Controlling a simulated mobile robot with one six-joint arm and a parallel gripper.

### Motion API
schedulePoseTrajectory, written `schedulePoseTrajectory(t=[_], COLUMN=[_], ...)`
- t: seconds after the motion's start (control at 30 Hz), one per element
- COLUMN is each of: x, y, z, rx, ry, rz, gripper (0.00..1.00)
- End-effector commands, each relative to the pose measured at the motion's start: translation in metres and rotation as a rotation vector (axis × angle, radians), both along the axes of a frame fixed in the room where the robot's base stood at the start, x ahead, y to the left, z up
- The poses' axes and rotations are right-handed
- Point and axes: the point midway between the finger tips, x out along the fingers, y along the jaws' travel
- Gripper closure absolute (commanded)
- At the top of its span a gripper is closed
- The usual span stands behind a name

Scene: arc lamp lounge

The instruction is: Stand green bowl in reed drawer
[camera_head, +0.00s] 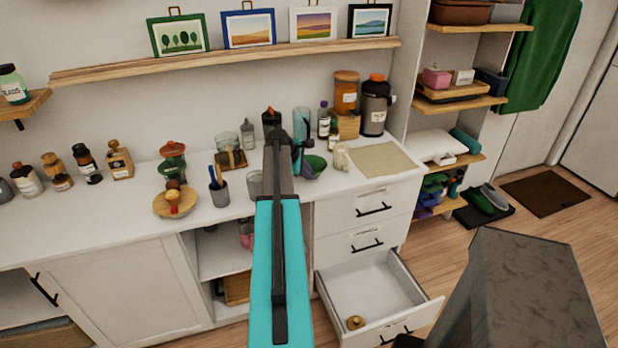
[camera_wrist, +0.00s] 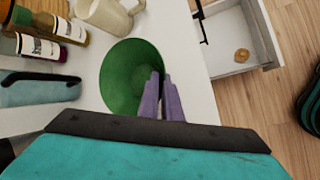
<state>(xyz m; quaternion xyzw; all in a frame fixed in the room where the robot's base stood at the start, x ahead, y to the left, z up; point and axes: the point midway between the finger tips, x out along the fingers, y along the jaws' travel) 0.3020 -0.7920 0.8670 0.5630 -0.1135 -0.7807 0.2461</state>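The green bowl (camera_head: 317,161) is on the white counter near its front edge, partly hidden by my arm in the head view. In the wrist view the bowl (camera_wrist: 122,72) shows its open inside. My gripper (camera_wrist: 162,78) has its two purple fingers close together at the bowl's right rim, one inside and one outside, seemingly pinching it. Whether the bowl touches the counter is unclear. The bottom drawer (camera_head: 352,287) stands pulled open below the counter's right part; its label is too small to read. It also shows in the wrist view (camera_wrist: 228,28).
A small round wooden item (camera_head: 355,322) lies in the open drawer, which is otherwise bare. A cream mug (camera_wrist: 108,14) and several bottles stand close to the bowl. A beige mat (camera_head: 380,160) lies at the counter's right. Two shut drawers are above the open one.

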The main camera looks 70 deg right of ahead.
Motion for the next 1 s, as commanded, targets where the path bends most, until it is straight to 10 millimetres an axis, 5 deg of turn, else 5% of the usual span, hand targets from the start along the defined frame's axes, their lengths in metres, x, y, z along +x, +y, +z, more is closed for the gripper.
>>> schedulePoseTrajectory(t=[0.2,1.0], x=[0.001,-0.037], y=[0.0,0.091], z=[0.02,0.028], rx=[-0.003,-0.002], ry=[0.0,0.0], rz=[0.001,0.002], gripper=[1.0,1.0])
